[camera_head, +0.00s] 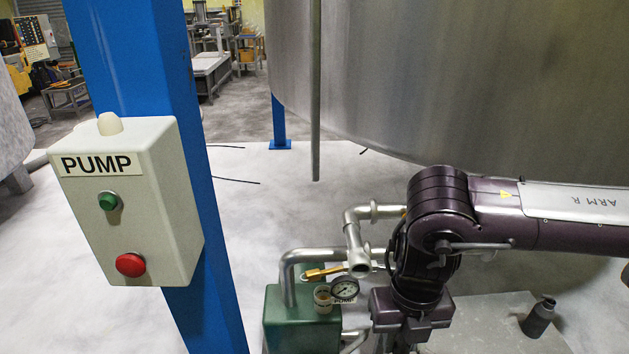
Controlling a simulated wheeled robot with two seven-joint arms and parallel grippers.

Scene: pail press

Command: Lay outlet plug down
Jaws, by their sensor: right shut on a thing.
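My right arm comes in from the right, and my right gripper (411,318) points down at the bottom edge, just right of the green pump (302,325). It is shut, but its fingertips and what it holds, taken as the outlet plug, are hidden or below the picture. A silver pipe (300,257) rises from the pump, and a pipe fitting with an open end (361,268) stands just left of my wrist. My left gripper is not in view.
A pump control box (125,205) with green and red buttons hangs on a blue post (215,260) at left. A dark bottle-like thing (539,317) stands on a grey slab (480,325) at lower right. A large metal tank (460,80) fills the back. A pressure gauge (345,288) sits by the pump.

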